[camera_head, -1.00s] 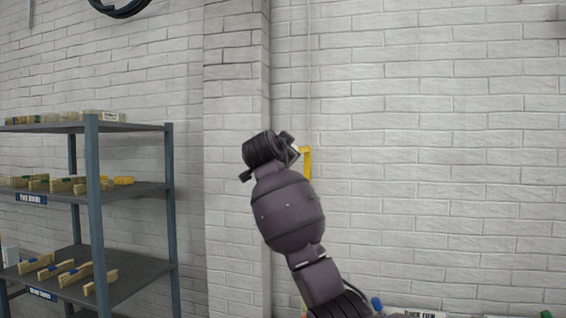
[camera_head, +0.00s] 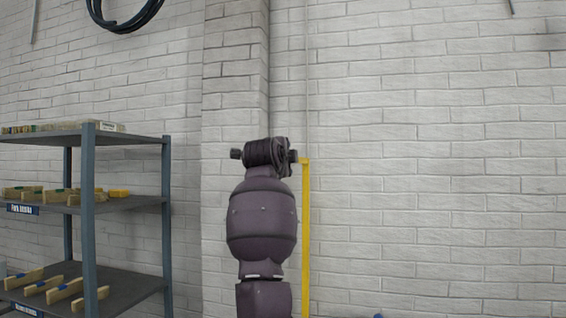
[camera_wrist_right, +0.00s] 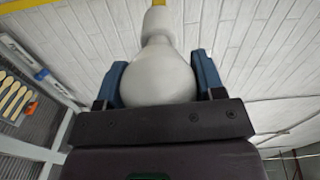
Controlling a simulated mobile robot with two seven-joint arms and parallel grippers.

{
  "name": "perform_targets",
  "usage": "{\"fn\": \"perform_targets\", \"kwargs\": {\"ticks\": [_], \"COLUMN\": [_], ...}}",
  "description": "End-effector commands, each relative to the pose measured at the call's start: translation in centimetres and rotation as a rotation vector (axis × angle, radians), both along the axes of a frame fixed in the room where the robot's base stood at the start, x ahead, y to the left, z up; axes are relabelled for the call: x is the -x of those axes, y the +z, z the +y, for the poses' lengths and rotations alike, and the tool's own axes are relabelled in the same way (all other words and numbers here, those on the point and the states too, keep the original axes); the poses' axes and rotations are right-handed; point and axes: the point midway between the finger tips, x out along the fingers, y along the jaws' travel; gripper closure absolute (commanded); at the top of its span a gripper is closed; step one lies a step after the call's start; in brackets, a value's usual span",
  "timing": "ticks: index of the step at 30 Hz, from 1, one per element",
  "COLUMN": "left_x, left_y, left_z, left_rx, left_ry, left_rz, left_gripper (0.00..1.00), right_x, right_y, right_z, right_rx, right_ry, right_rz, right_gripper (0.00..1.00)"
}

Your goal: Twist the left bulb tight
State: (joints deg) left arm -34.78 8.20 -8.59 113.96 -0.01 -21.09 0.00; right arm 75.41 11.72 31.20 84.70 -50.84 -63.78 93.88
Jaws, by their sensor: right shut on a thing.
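In the right wrist view a large pale grey-white bulb (camera_wrist_right: 160,72) fills the middle. Its wide round end sits between the two blue fingers of my right gripper (camera_wrist_right: 160,68), which is shut on it. The bulb's narrower neck points up to a pale cylindrical piece (camera_wrist_right: 159,20) at the top, which looks like a socket. I cannot tell how tightly the bulb sits there. In the head view my own arm stands upright in the middle, and the bulb and right gripper are hidden. My left gripper is in neither view.
A yellow post (camera_head: 306,235) stands against the white brick wall (camera_head: 430,180), right behind my arm. A grey shelf rack (camera_head: 88,220) with wooden pieces (camera_head: 65,290) stands at the left. A black coil (camera_head: 125,18) hangs on the wall above.

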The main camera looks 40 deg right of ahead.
Motion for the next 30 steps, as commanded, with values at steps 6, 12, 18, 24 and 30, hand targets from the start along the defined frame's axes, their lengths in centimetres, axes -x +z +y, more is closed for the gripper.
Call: {"fn": "perform_targets", "kwargs": {"ticks": [6,12,18,24,30], "left_x": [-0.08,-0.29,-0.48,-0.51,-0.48], "left_y": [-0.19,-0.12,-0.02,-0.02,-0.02], "left_z": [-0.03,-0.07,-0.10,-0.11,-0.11], "left_rx": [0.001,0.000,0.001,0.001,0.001], "left_ry": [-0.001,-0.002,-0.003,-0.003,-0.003], "left_rz": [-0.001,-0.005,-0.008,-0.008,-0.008], "left_gripper": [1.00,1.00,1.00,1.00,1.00], "right_x": [-0.08,-0.06,-0.05,-0.04,-0.02], "right_y": [-0.34,-0.32,-0.32,-0.30,-0.17], "right_z": [0.00,-0.02,-0.02,-0.03,-0.01], "right_rx": [-0.040,-0.049,-0.049,-0.048,-0.047], "right_ry": [0.000,-0.001,-0.001,-0.001,0.000], "right_rz": [-0.039,-0.050,-0.050,-0.050,-0.052], "right_gripper": [0.61,0.61,0.61,0.22,0.12]}}
